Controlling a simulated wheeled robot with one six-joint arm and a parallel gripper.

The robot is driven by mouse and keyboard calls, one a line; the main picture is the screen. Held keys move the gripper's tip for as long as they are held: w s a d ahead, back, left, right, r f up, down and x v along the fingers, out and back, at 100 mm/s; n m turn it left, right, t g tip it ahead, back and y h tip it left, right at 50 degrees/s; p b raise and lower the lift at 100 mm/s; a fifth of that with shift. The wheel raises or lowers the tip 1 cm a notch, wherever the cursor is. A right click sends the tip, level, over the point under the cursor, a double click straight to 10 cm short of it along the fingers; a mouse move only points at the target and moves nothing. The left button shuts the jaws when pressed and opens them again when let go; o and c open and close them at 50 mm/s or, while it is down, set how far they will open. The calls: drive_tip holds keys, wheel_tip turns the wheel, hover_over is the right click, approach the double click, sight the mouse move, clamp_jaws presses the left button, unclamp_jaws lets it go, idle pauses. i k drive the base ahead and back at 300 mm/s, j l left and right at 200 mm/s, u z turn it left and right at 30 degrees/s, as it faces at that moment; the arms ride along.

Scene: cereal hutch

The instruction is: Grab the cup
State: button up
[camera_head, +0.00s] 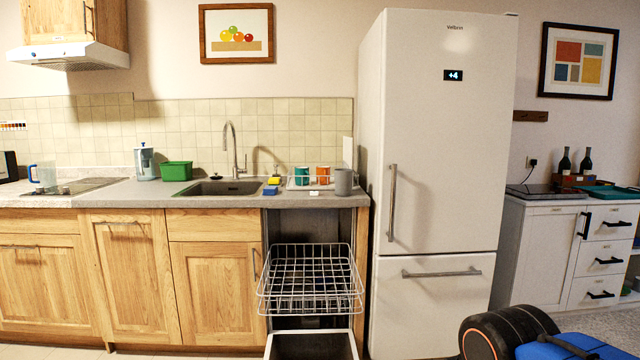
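Several cups stand on the counter right of the sink. A grey cup (344,182) stands upright at the counter's right end, near the fridge. A teal cup (301,175) and an orange cup (323,175) stand side by side on a pale tray (294,185), just left of the grey one. A clear jug or mug with a blue handle (45,174) stands at the far left. I cannot tell which cup the task means. My gripper is not in view, and nothing visible holds any cup.
Below the cups, an open dishwasher with its wire rack (310,280) pulled out juts into the room. The fridge (445,180) stands right of it. A sink (218,188) and green tub (176,171) are left. Blue and black items (580,347) fill the bottom right corner.

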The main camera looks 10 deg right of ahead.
sight(343, 177)
drive_tip(key=i+l+u, duration=0.2)
drive_tip(key=l, duration=0.15)
drive_tip(key=i+l+u, duration=0.2)
drive_tip(key=l, duration=0.2)
drive_tip(key=i+l+u, duration=0.2)
drive_tip(key=l, duration=0.25)
drive_tip(key=i+l+u, duration=0.2)
drive_tip(key=l, duration=0.2)
drive_tip(key=l+u, duration=0.2)
drive_tip(key=l, duration=0.25)
drive_tip(key=l+u, duration=0.2)
drive_tip(key=l, duration=0.25)
